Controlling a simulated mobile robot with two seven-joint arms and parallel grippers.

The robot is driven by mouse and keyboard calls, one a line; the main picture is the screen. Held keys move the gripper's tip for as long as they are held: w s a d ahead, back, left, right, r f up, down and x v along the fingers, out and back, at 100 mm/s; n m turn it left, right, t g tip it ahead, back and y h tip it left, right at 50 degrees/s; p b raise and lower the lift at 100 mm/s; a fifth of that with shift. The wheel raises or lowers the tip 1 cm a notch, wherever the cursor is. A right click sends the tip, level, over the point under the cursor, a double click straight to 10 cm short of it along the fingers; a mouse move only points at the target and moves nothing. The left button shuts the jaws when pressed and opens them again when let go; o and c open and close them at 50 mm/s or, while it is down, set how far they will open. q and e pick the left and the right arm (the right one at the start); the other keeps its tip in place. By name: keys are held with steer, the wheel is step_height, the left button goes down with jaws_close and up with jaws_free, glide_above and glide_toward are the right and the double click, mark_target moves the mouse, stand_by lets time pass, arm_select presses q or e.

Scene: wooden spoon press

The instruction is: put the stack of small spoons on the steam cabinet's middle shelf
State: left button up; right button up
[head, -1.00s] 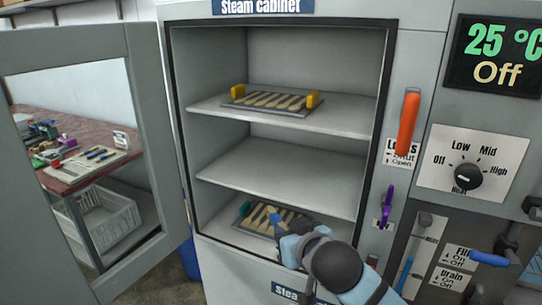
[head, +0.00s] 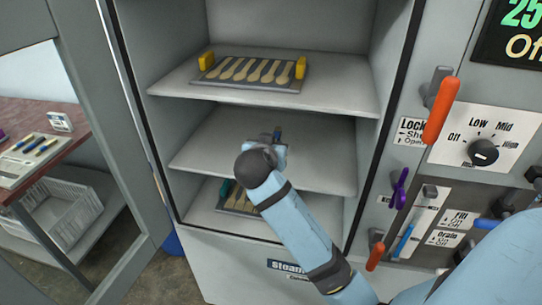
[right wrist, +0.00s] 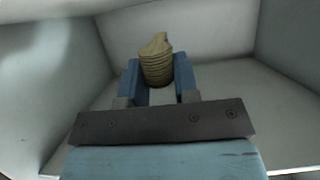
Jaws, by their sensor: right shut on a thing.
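The stack of small spoons (right wrist: 157,66) is a tan pile of layered wooden pieces in the right wrist view. It sits between the two blue fingers of my right gripper (right wrist: 156,74), which is shut on it. In the head view my right gripper (head: 277,137) is at the middle shelf (head: 325,155) of the open steam cabinet (head: 240,255), and my wrist hides the stack there. I cannot tell whether the stack touches the shelf. The middle shelf looks bare where it shows. My left gripper is not in view.
A tray with yellow handles (head: 250,83) holding several spoons lies on the upper shelf. Another tray (head: 228,207) with a teal handle lies on the bottom shelf, partly behind my arm. The cabinet door (head: 95,130) stands open at left. Levers and a knob (head: 482,152) are at right.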

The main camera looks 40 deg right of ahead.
steer(key=shift+w+f, duration=0.1)
steer(key=shift+f, duration=2.85)
steer(key=shift+f, duration=0.15)
steer(key=o, duration=1)
